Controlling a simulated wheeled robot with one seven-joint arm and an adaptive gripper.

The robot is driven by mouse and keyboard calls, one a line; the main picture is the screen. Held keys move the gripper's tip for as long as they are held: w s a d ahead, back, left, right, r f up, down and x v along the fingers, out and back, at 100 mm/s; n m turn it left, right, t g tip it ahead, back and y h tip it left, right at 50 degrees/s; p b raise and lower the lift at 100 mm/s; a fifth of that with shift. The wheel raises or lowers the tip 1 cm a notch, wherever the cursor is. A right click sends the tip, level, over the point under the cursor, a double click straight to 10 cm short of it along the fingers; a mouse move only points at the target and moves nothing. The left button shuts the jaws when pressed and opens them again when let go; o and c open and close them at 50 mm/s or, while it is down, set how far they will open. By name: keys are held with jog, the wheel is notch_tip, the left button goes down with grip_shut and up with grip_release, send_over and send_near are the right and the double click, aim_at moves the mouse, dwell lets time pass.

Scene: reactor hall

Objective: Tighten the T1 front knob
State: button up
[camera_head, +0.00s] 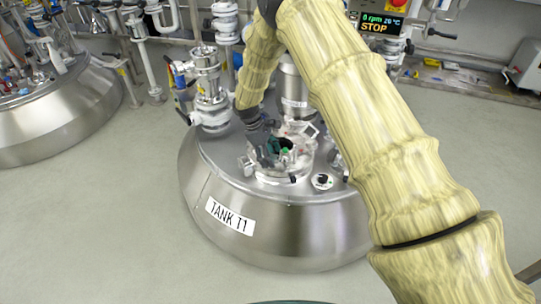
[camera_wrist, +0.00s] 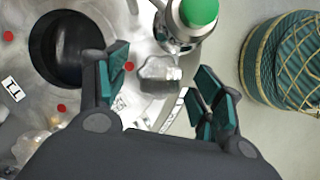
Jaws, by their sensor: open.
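Tank T1 (camera_head: 290,235) is a round steel vessel in the middle of the head view, with its label on the front. My gripper (camera_head: 270,150) is over the fittings on its lid. In the wrist view my gripper (camera_wrist: 161,80) is open, its teal-padded fingers on either side of a grey, shiny knob (camera_wrist: 158,68). I see a gap between the knob and each finger. The knob looks like the T1 front knob, but I cannot be certain. In the head view my gripper and the lid fittings crowd together, so the knob is hard to pick out.
A green-capped fitting (camera_wrist: 198,14) stands close beyond the knob. A dark round opening (camera_wrist: 68,45) is left of the fingers, beside a T1 label (camera_wrist: 13,89). A white-flanged valve (camera_head: 208,85) rises at the lid's left. Another tank (camera_head: 60,120) stands left; floor between is clear.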

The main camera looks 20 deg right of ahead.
jog(key=c, duration=1)
jog(key=shift+r+m+p, duration=0.15)
jog(key=shift+m+p, duration=0.25)
jog(key=shift+p, duration=0.05)
jog(key=shift+d+m+g+y+p, duration=0.1)
jog(key=shift+m+g+y+p, duration=0.35)
jog(key=shift+m, duration=0.75)
jog(key=o, duration=1)
jog(key=shift+w, duration=0.1)
jog(key=v, duration=1.1)
jog(key=shift+w+a+r, duration=0.15)
jog(key=shift+a+r, duration=0.1)
jog(key=shift+r, duration=0.05)
